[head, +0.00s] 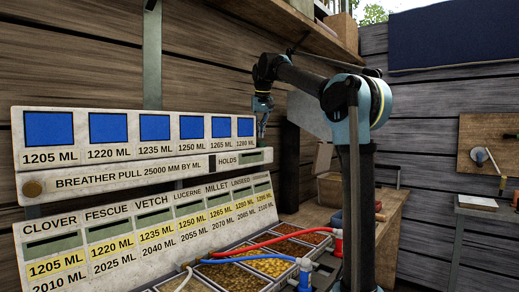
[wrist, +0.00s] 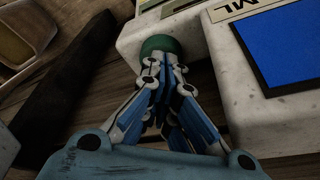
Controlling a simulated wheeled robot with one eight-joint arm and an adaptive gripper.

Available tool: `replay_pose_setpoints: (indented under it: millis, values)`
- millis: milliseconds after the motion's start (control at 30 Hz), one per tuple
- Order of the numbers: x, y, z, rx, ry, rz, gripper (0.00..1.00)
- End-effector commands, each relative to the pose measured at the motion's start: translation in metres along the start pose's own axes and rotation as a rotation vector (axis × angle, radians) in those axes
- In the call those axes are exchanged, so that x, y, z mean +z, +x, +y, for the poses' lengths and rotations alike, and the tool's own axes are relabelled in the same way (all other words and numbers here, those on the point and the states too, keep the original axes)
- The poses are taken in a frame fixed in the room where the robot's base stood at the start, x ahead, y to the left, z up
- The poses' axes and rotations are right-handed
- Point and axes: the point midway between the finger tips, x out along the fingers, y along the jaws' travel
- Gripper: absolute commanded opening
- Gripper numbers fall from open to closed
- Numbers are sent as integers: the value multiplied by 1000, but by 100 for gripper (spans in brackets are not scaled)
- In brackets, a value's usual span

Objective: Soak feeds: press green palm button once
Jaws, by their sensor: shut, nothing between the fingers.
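The green palm button (wrist: 157,44) shows in the wrist view as a dark green round knob at the end of a white panel. My gripper (wrist: 163,62) is shut and empty. Its fingertips overlap the lower part of the button in that view. I cannot tell whether they touch it or whether it is pressed in. In the head view my gripper (head: 263,128) hangs pointing down at the right end of the upper white panel (head: 90,112). The button is not clearly visible there.
A lower white label board (head: 150,270) lists feeds and ML amounts. Trays of grain (head: 270,266) lie before it, crossed by a red hose (head: 250,244) and a blue hose (head: 235,261). A wooden shelf (head: 270,25) runs above. A bench with a box (head: 330,190) stands behind.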

Motion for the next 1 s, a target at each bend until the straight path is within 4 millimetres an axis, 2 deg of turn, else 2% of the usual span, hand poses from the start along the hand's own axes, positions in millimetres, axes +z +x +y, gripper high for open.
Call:
replay_pose_setpoints:
  millis: [600,1000]
  values:
    - [4,13,0,0,0,-1,0]
    - [-5,-14,0,0,0,0,0]
